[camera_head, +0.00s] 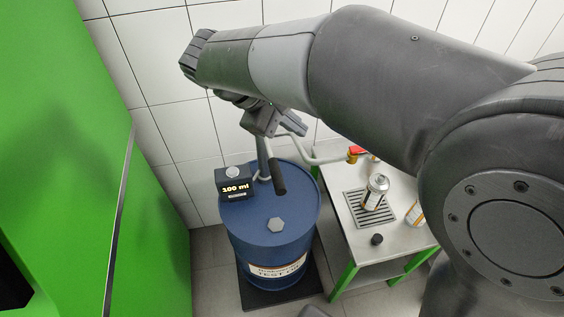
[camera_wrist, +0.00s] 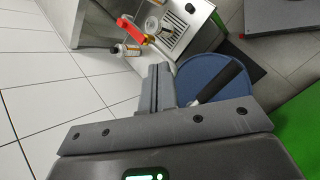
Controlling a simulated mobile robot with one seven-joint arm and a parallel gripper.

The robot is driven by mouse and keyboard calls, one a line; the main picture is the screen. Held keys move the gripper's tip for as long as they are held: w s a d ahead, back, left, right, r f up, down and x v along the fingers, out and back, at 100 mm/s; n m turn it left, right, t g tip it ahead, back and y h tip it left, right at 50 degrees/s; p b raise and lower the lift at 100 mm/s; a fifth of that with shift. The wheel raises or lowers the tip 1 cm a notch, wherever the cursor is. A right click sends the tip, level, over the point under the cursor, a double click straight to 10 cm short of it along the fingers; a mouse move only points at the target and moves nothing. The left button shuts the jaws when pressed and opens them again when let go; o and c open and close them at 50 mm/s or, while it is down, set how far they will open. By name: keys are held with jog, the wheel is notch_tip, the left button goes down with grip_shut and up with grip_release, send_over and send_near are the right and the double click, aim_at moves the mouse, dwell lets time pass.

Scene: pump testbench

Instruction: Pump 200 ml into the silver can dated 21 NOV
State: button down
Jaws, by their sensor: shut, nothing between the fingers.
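A silver can (camera_head: 376,190) stands upright on the grated part of the side table; it also shows in the wrist view (camera_wrist: 153,25). Its date is too small to read. The blue drum (camera_head: 300,215) carries a hand pump with a black lever handle (camera_head: 279,178). A dark counter box (camera_head: 236,188) on the drum appears to read 100 ml. The grey pipe (camera_head: 318,160) runs right to a red part (camera_head: 355,151) above the table. My gripper (camera_head: 294,124) is shut and empty, above the drum near the pump; in the wrist view its fingers (camera_wrist: 160,82) are beside the black handle (camera_wrist: 221,84).
A second can (camera_head: 414,213) is partly hidden by my arm; its label is unreadable. A small black knob (camera_head: 377,239) is on the front of the steel table (camera_head: 352,226). A green panel (camera_head: 130,200) fills the left, and a tiled wall stands behind.

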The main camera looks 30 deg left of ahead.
jog(key=n+t, duration=0.1)
jog(key=n, duration=0.1)
send_over(271, 163)
jog(key=s+d, duration=0.1)
jog(key=s, duration=0.1)
jog(key=f, duration=0.1)
jog(key=shift+s+d+f, duration=0.15)
jog(key=shift+d+f, duration=0.05)
jog(key=shift+f, duration=2)
jog(key=shift+s+d+f, duration=0.1)
jog(key=shift+d+f, duration=0.05)
jog(key=shift+f, duration=2.05)
jog(key=shift+f, duration=0.1)
jog(key=shift+f, duration=0.3)
